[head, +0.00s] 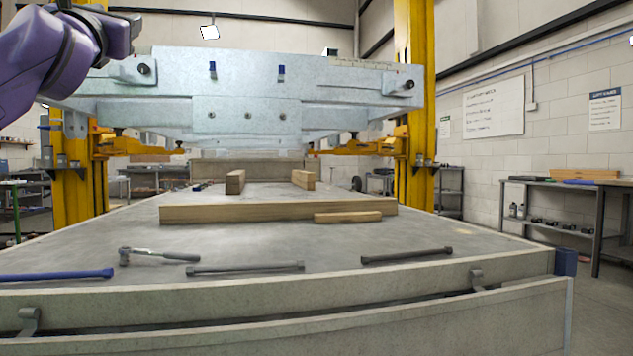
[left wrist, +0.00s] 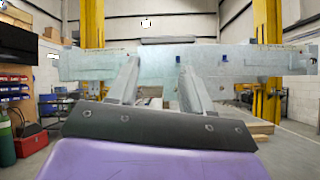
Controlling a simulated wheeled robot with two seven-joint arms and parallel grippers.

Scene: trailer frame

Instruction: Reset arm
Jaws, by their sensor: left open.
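My left arm (head: 60,50) is purple and enters the head view at the upper left, raised in front of the trailer frame; its gripper cannot be made out there. In the left wrist view my left gripper (left wrist: 158,70) has its two grey fingers spread apart with nothing between them. The grey metal trailer frame (head: 250,80) is held up above the bench by yellow lift posts. It also shows behind the fingers in the left wrist view (left wrist: 240,62). My right gripper is in neither view.
A grey workbench (head: 350,240) holds a long wooden beam (head: 270,213), shorter wooden blocks (head: 303,180), a ratchet (head: 158,256), a blue bar (head: 60,275) and grey bars (head: 245,268). Yellow posts (head: 415,150) stand beside the frame. A side table (head: 560,185) is at the right.

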